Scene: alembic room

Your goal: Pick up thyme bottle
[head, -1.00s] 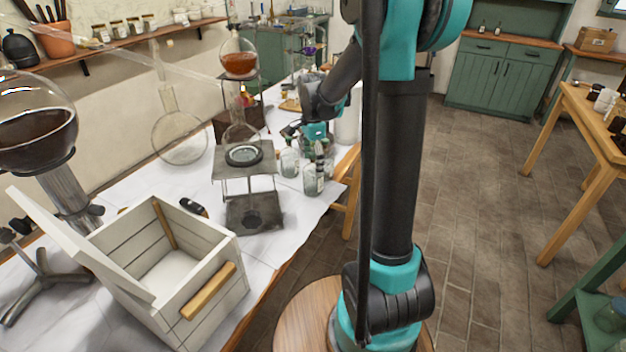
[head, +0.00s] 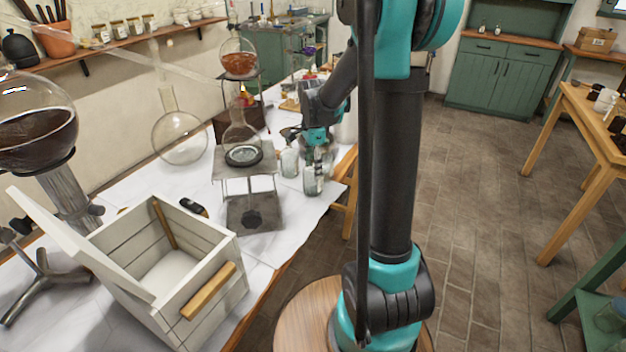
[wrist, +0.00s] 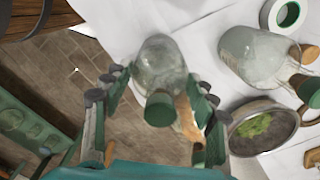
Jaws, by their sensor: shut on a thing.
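A clear glass bottle with a green stopper (wrist: 160,65) is between the fingers of my gripper (wrist: 158,106) in the wrist view. No label is readable, so I cannot confirm it is the thyme bottle. My gripper is shut on this bottle, with one finger on either side of its upper part. In the head view my gripper (head: 316,157) is low over the glass bottles near the table's right edge. The fingers partly hide the bottles there.
A metal stand with a flask (head: 240,150) and an open white crate (head: 165,270) occupy the table.

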